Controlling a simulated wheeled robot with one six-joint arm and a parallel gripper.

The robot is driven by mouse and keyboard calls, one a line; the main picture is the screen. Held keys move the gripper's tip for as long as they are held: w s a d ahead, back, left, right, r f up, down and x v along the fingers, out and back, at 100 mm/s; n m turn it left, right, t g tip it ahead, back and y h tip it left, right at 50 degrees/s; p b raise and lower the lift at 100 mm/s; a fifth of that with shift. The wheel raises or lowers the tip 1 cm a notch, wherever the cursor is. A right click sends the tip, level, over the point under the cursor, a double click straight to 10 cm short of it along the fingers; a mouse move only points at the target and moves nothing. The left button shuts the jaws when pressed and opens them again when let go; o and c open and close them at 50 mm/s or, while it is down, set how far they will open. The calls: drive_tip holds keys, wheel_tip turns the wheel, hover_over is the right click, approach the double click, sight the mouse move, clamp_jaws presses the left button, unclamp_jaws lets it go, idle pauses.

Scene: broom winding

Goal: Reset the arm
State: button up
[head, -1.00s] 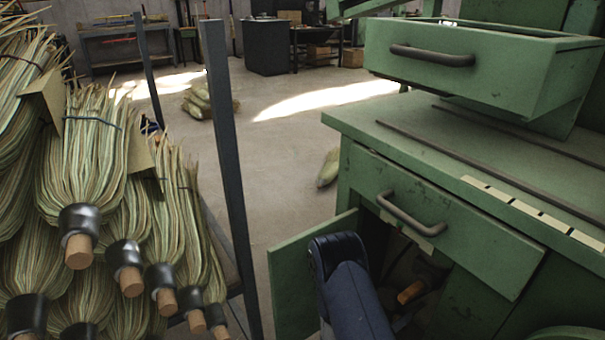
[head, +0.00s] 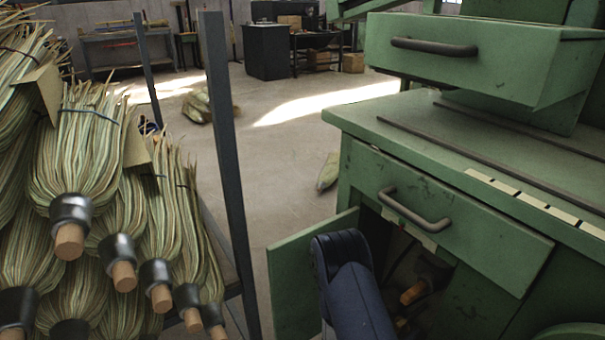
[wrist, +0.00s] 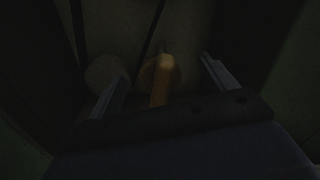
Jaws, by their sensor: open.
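My arm (head: 352,290) is dark blue and reaches toward the open lower compartment of the green cabinet (head: 475,215). My gripper is hidden in the head view. In the dark wrist view, my gripper (wrist: 162,68) is open, one finger on each side. An orange-brown wooden handle (wrist: 161,88) stands between the fingers, with a visible gap on both sides. A wooden stub (head: 413,292) with a dark collar shows inside the compartment in the head view; I cannot tell if it is the same piece.
The cabinet door (head: 300,275) stands open left of my arm. An upper green drawer (head: 480,75) juts out above. A rack of straw brooms (head: 90,160) with a metal post (head: 228,170) is at the left. Open floor (head: 275,160) lies between, with straw bundles (head: 197,105) on it.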

drive_tip(key=m, duration=0.3)
drive_tip(key=shift+b, duration=0.4)
drive_tip(key=shift+s+a, duration=0.3)
